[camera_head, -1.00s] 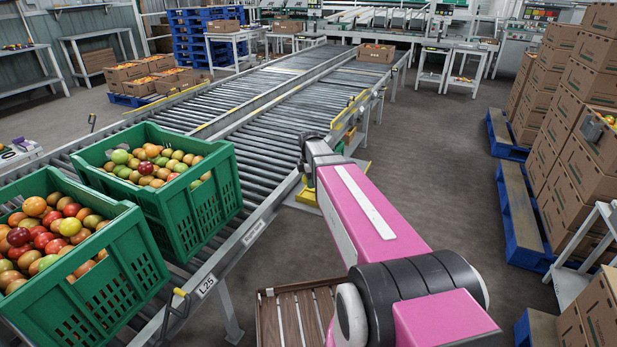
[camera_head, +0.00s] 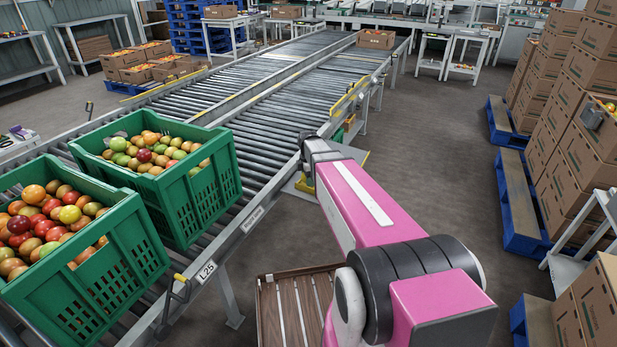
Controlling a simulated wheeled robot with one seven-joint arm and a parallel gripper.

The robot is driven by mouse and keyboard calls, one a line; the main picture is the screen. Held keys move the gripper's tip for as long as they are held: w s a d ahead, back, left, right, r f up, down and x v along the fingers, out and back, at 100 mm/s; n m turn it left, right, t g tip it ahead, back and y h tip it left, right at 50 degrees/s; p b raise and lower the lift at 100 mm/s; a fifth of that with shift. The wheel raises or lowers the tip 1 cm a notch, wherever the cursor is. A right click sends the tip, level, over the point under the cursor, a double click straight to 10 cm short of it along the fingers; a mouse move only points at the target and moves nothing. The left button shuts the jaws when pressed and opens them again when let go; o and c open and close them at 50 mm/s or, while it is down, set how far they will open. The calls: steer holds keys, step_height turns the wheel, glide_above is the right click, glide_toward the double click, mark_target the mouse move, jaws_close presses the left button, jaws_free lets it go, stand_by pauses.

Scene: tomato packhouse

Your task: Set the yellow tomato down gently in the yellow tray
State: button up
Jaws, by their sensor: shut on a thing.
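My arm (camera_head: 375,200) reaches from the lower right toward the conveyor, and its far end shows as a grey joint beside the conveyor's edge. My gripper is not in view, so I cannot see its jaws or anything in them. No yellow tray can be made out. A yellow tomato (camera_head: 70,214) lies among red, orange and green ones in the near green crate (camera_head: 95,275); I cannot tell whether it is the task's tomato.
A second green crate (camera_head: 190,205) of tomatoes stands behind the first on the roller conveyor (camera_head: 265,120). A brown slatted wooden surface (camera_head: 290,315) is below my arm. Stacked cartons (camera_head: 575,150) on blue pallets (camera_head: 515,205) line the right. Floor between is clear.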

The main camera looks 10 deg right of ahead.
steer(key=shift+w+a+f, duration=0.1)
steer(key=shift+f, duration=0.05)
steer(key=o, duration=0.8)
steer(key=shift+c, duration=0.2)
steer(key=c, duration=0.3)
steer(key=shift+r, duration=3.6)
